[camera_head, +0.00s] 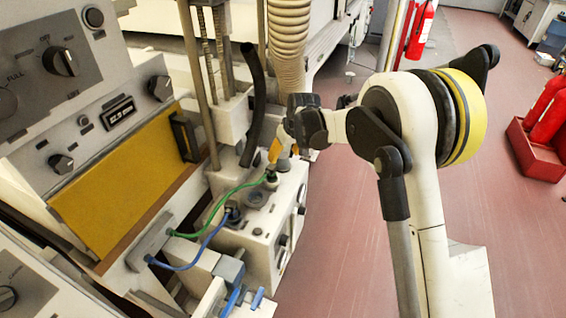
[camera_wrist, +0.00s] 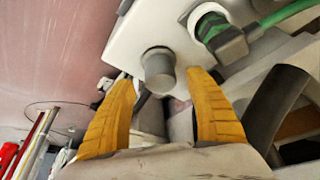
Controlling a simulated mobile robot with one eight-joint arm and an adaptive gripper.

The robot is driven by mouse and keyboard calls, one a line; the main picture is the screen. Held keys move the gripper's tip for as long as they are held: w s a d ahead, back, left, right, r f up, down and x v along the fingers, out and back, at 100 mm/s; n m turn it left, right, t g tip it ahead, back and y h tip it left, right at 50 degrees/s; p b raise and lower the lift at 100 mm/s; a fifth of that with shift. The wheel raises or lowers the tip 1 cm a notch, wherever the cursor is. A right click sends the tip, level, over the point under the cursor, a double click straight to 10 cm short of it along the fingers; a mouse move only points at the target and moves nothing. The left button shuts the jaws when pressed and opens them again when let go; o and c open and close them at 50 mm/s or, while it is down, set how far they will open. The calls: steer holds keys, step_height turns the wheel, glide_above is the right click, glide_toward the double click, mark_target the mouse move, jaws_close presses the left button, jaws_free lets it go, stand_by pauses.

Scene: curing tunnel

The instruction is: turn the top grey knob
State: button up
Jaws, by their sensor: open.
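A round grey knob (camera_wrist: 159,72) stands out from the white face of a box (camera_wrist: 130,35) in the wrist view. My gripper (camera_wrist: 161,80) is open, with its yellow fingertips on either side of the knob. A gap shows between the knob and each finger. In the head view, my gripper (camera_head: 284,152) is at the far end of the white box (camera_head: 255,240), just above its top. I cannot clearly make out the same knob there, close to the fingers.
A green cable plug (camera_wrist: 222,38) sits beside the knob. Green (camera_head: 215,208) and blue (camera_head: 200,257) cables run to the box's top. A black hose (camera_head: 256,105) hangs close left of my gripper. An orange-yellow panel (camera_head: 120,185) is at left; open red floor is at right.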

mark_target(283, 156)
steer(key=shift+b+x, duration=0.4)
steer(key=shift+x, duration=1.2)
steer(key=shift+r, duration=0.1)
steer(key=c, duration=1.2)
steer(key=shift+m, duration=0.3)
